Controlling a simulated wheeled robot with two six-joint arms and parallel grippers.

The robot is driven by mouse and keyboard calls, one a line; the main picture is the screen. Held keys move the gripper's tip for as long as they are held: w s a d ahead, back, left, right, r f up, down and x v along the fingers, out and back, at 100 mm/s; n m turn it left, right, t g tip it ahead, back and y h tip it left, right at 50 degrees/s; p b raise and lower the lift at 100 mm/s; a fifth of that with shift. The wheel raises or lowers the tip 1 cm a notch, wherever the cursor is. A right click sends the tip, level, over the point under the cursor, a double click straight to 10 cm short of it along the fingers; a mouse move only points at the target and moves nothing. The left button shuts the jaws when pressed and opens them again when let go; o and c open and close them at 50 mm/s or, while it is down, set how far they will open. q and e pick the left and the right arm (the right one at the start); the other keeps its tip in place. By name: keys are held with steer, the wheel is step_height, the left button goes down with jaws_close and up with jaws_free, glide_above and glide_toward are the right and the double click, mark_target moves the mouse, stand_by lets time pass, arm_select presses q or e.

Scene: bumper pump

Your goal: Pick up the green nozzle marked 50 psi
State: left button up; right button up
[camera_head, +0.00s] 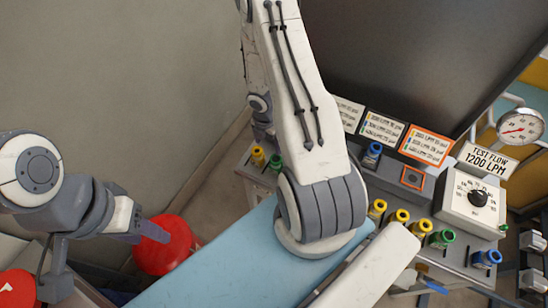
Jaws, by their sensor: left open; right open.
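One green nozzle (442,238) stands at the front edge of the grey panel, right of several yellow nozzles (400,215). Another green nozzle (276,163) stands at the panel's left end beside a yellow nozzle (258,156), close to my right arm. The psi markings on both green nozzles are too small to read. My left gripper (137,228) is open, at the left, in front of a red round object and away from the nozzles. My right gripper (264,130) is open and mostly hidden behind my own upper arm, just above the left-end nozzles.
Blue nozzles stand at the back (372,155) and right front (486,258). Label cards (425,145), a test flow sign (487,160), a dial box (475,200) and a gauge (520,127) line the panel. A red round object (163,245) is at lower left.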

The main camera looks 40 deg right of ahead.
steer(key=shift+n+y, duration=0.4)
steer(key=shift+n, duration=0.3)
steer(key=f, duration=0.1)
steer(key=s+d+f, duration=0.1)
steer(key=s+f, duration=0.1)
steer(key=shift+s+d+f, duration=0.2)
steer(key=shift+d, duration=0.1)
step_height(320, 180, down, 5)
steer(key=b, duration=0.5)
steer(key=shift+f, duration=0.1)
step_height(320, 180, down, 5)
steer(key=b, duration=0.4)
steer(key=shift+w, duration=0.1)
arm_select(q)
step_height(320, 180, down, 8)
steer(key=shift+f, duration=0.25)
arm_select(e)
jaws_close()
